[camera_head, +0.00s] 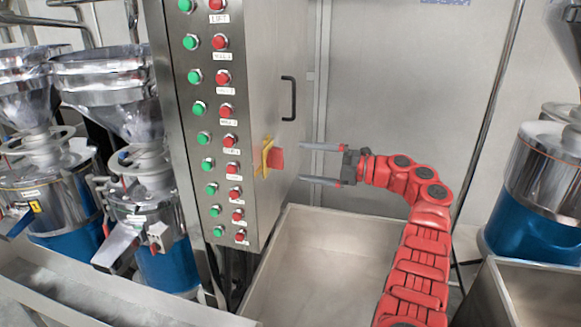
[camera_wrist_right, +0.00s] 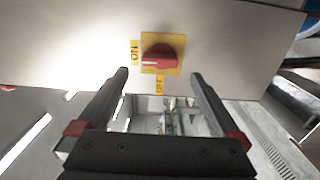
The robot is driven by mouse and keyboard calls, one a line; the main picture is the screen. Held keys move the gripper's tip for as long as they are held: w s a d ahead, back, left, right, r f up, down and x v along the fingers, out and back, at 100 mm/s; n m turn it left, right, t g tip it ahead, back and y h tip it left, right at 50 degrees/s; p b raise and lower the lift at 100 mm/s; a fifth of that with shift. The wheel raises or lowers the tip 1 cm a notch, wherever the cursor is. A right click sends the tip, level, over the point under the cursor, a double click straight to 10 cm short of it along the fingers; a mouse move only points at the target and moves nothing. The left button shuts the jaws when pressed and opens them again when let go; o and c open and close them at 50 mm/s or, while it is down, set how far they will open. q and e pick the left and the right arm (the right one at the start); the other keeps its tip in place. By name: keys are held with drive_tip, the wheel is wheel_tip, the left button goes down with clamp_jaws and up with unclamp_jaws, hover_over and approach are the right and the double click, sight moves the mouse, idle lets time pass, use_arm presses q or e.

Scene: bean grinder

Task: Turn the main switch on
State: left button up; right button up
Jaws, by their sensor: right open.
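The main switch is a red knob on a yellow plate on the side of the grey control cabinet, seen in the head view (camera_head: 276,159) and the right wrist view (camera_wrist_right: 162,57). In the wrist view, its ON label (camera_wrist_right: 135,52) is to the left and its OFF label (camera_wrist_right: 159,85) below. A white mark on the knob lies toward the left, the ON label's side. My right gripper (camera_head: 300,163) is open and empty, its fingers pointing at the knob, apart from it. In the wrist view the fingertips (camera_wrist_right: 160,75) lie either side of and below the knob. My left gripper is not in view.
The cabinet front (camera_head: 212,120) carries rows of green and red buttons. A black handle (camera_head: 289,98) is above the switch. A metal bin (camera_head: 310,250) stands below. Grinders stand at left (camera_head: 140,150) and right (camera_head: 545,180). The space between gripper and cabinet looks clear.

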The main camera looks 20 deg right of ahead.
drive_tip(key=b+v, duration=0.3)
drive_tip(key=v, duration=0.8)
